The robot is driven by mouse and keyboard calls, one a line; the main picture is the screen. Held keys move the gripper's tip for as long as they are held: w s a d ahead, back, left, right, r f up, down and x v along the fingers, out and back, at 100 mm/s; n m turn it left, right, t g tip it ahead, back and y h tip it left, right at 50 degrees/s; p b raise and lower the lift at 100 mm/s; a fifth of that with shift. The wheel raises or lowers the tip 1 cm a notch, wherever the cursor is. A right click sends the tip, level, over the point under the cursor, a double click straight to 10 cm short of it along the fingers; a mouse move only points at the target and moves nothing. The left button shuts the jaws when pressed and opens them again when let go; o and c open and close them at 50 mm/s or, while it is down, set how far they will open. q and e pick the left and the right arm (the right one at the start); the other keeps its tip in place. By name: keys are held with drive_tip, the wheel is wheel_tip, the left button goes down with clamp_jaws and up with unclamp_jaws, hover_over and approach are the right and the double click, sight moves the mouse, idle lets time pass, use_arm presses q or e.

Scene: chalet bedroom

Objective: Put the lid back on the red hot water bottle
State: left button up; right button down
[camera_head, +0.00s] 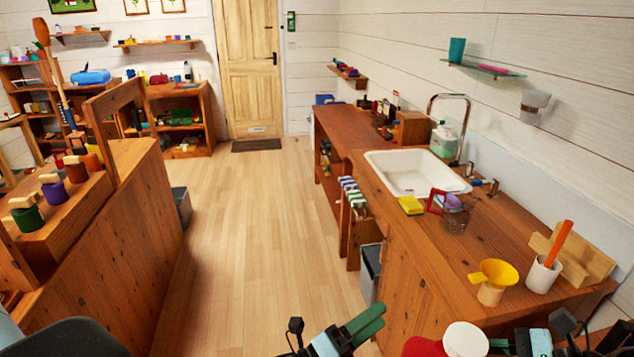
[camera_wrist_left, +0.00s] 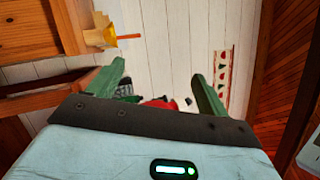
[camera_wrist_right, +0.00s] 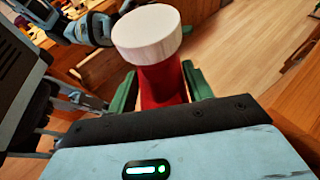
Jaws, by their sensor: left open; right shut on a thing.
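The red hot water bottle (camera_wrist_right: 160,85) is between the fingers of my right gripper (camera_wrist_right: 158,82), which is shut on it. A wide white lid (camera_wrist_right: 147,35) sits at the bottle's top end in the right wrist view; I cannot tell how firmly it is seated. In the head view the red bottle (camera_head: 424,347) and white lid (camera_head: 465,340) show at the bottom edge. My left gripper (camera_head: 366,322) is open and empty, to the left of them, its green fingers raised. In the left wrist view its fingers (camera_wrist_left: 160,80) are apart; a small red patch shows low between them.
A wooden counter (camera_head: 440,240) with a white sink (camera_head: 395,185) runs along the right. It bears a yellow funnel (camera_head: 494,272), a white cup (camera_head: 542,276) and a sponge (camera_head: 411,205). A wooden bench (camera_head: 110,240) stands left. The floor (camera_head: 270,230) between is clear.

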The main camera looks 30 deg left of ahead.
drive_tip(key=shift+r, duration=0.15)
use_arm(q)
drive_tip(key=s+a+f+n+g+y, duration=0.2)
drive_tip(key=s+a+f+n+y, duration=0.15)
drive_tip(key=s+f+n, duration=0.4)
drive_tip(key=s+a+f+n+g+y, duration=0.25)
drive_tip(key=s+f+n+y, duration=0.2)
drive_tip(key=f+n, duration=0.55)
drive_tip(key=s+a+f+n+g+y, duration=0.1)
drive_tip(key=s+f+n+g, duration=0.1)
drive_tip(key=s+f+n, duration=0.2)
drive_tip(key=s+a+f+n+g, duration=0.1)
drive_tip(key=s+f+n+g, duration=0.2)
drive_tip(key=s, duration=0.8)
wheel_tip(320, 180, down, 3)
drive_tip(key=shift+r+n+y, duration=0.1)
drive_tip(key=shift+n+y, duration=0.3)
drive_tip(key=shift+n, duration=0.05)
drive_tip(key=shift+a, duration=0.1)
use_arm(e)
drive_tip(key=shift+r, duration=0.1)
